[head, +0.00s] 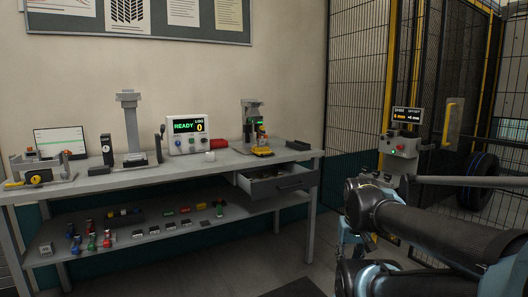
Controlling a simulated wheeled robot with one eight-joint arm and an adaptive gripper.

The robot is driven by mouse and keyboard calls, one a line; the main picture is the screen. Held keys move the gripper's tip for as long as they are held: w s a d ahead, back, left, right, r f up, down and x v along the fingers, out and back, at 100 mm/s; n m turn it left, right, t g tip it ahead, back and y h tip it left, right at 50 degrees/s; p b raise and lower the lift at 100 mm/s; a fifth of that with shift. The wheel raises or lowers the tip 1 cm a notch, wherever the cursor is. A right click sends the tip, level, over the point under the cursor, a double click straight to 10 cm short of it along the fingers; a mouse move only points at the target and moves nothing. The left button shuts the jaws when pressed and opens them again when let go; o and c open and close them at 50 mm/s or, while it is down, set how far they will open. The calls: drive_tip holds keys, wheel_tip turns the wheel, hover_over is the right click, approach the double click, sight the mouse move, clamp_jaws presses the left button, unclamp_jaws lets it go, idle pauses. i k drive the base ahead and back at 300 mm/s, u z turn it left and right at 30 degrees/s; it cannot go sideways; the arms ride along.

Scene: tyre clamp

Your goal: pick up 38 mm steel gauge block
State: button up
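I cannot single out the 38 mm steel gauge block; no size marking on any block is readable at this distance. Several small dark and grey blocks (170,226) lie in a row on the lower shelf of the bench (260,207). A small grey block (46,248) sits at the shelf's left end. My arm (440,232) reaches in from the right, with its joint near the picture's centre right. I cannot make out my gripper's fingers, and nothing held shows.
The bench top (215,166) carries a tall grey stand (130,125), a control box reading READY (187,137) and a yellow-based device (261,150). A drawer (280,184) stands open at its right. Mesh fencing, a tyre (478,180) and a control post (402,145) are at right.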

sight(261, 141)
drive_tip(key=k, duration=0.6)
drive_tip(key=u, duration=0.5)
drive_tip(key=i, duration=1.8)
drive_tip(key=z, duration=0.45)
